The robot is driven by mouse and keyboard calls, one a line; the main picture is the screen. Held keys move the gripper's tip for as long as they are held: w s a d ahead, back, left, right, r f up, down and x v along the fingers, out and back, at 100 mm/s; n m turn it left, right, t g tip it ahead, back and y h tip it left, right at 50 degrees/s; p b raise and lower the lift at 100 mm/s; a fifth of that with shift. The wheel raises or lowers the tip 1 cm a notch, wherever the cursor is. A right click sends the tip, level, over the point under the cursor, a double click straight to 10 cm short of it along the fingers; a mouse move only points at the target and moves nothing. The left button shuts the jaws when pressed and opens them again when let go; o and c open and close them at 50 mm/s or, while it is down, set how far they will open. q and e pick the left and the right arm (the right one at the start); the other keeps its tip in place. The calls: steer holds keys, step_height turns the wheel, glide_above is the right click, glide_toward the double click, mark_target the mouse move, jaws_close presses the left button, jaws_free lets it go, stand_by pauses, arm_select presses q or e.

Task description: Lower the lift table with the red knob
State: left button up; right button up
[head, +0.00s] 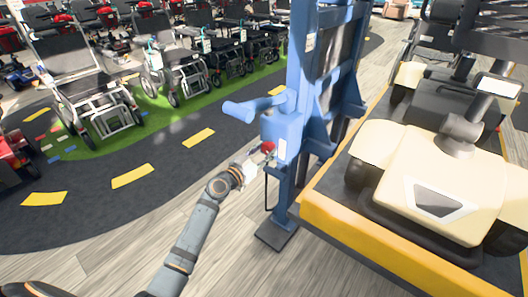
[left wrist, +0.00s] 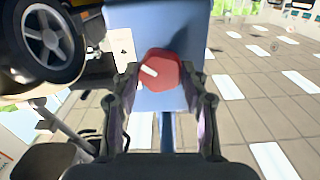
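The red knob (head: 267,147) sits on the blue housing (head: 283,132) low on the blue mast of the lift table (head: 385,255). The lift table has a yellow-edged platform bearing a cream scooter (head: 440,180). My left gripper (head: 255,163) is right at the knob in the head view. In the left wrist view, the red knob (left wrist: 162,70) with a white mark lies between the two fingers of my left gripper (left wrist: 161,78). The fingers stand apart on either side of it, and I see no clear contact. My right gripper is not in view.
A blue crank-like handle (head: 250,108) juts left from the mast above my left gripper. The mast's dark foot (head: 277,234) rests on the floor. Rows of wheelchairs and scooters (head: 95,95) stand beyond the dark track. The wooden floor left of the mast is clear.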

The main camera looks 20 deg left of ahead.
arm_select(q)
steer(key=c, duration=0.5)
